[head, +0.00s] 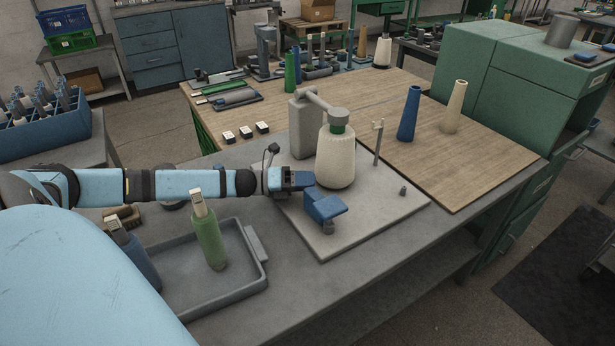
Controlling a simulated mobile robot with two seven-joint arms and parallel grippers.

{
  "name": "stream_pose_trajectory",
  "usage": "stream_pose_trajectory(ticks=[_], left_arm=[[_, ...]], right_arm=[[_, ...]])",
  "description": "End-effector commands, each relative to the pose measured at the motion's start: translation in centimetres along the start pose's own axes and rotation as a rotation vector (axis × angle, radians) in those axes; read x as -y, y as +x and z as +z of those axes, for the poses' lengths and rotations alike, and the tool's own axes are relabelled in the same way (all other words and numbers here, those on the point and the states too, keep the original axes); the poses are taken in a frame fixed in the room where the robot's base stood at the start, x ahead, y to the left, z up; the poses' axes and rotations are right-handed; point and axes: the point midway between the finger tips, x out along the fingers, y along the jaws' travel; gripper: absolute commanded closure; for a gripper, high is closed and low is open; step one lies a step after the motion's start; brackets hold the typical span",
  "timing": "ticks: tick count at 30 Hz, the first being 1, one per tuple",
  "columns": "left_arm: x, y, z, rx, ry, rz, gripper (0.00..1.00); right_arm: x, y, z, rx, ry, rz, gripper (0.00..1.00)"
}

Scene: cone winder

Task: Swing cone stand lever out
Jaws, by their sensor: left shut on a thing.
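The cone stand has a grey base plate (365,232), a grey upright block (302,128) and a short arm reaching over a cream yarn cone (336,160). A blue lever (326,206) sits on a small post at the front left of the plate, beside the cone. My left gripper (304,181) comes in from the left, level with the cone's lower part. It is shut on the blue lever near its left end; the exact contact is partly hidden. My right gripper is not in view.
A grey tray (245,290) with a green bobbin (208,232) lies under my left arm. A forked post (378,140) and a small knob (403,191) stand on the plate. Blue (409,114) and beige (454,107) cones stand on the wooden top. The plate's front right is clear.

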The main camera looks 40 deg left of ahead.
Motion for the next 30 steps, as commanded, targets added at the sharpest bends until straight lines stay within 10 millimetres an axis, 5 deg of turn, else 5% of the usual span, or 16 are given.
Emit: stream_pose_trajectory(ticks=[21, 22, 24, 30], left_arm=[[0.13, -1.02, -0.34, 0.137, 0.004, 0.101, 1.0], [0.13, -1.02, -0.34, 0.137, 0.004, 0.101, 0.59], [0.14, -1.02, -0.33, 0.137, 0.003, 0.1, 0.43], [0.17, -1.01, -0.31, 0.138, 0.002, 0.099, 0.42]], right_arm=[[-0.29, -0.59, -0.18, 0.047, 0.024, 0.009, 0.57], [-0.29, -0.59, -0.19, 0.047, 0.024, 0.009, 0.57], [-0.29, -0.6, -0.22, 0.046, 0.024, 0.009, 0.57], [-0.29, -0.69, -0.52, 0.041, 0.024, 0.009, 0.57]])
